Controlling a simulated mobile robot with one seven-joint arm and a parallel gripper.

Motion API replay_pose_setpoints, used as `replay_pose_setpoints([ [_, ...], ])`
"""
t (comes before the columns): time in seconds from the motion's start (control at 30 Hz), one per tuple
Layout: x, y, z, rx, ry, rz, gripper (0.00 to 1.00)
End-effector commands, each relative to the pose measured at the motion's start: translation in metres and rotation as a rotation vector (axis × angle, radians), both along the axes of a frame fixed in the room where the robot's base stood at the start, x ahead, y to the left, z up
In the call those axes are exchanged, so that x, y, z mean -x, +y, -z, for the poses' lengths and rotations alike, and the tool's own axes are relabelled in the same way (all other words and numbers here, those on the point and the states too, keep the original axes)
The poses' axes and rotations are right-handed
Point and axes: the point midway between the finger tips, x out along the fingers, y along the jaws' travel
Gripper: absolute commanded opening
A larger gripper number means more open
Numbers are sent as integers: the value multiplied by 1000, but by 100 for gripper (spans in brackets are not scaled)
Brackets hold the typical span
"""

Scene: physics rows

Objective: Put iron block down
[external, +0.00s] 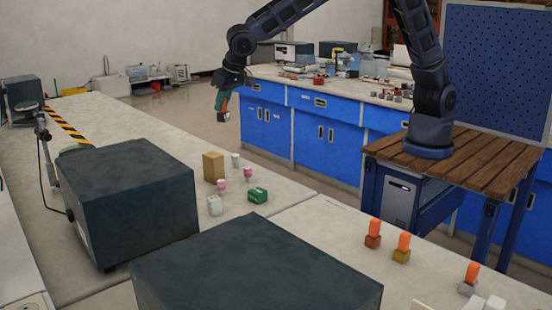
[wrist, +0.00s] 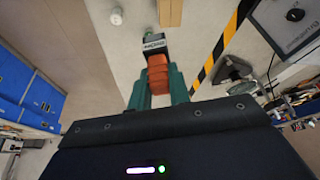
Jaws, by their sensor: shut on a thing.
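The iron block is a small grey block with an orange handle. In the external view the iron block (external: 223,117) hangs below my gripper (external: 222,100), in the air near the far edge of the pale long table (external: 160,125). In the wrist view the green fingers of my gripper (wrist: 158,78) are shut on the orange handle, and the grey end of the iron block (wrist: 154,46) points away with small lettering on it. Whether it hangs over the tabletop or just past its edge I cannot tell.
A wooden block (external: 213,167), a green block (external: 257,195) and several small white and pink pieces stand on the table. Large dark boxes (external: 128,190) fill its near side. Three orange-topped blocks (external: 402,247) stand at the right. The table's far stretch is mostly clear.

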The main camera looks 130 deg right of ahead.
Motion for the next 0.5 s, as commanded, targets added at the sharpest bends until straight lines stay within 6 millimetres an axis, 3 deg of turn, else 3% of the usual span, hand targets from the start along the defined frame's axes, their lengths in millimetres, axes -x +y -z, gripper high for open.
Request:
replay_pose_setpoints([
  [0.03, 12, -23, 0, 1, 0, 40, 0],
  [0.2, 49, -84, 0, 2, -1, 156, 0],
  [0.3, 69, -113, -1, 2, 0, 212, 0],
  [0.5, 95, -147, -1, 3, -1, 282, 0],
])
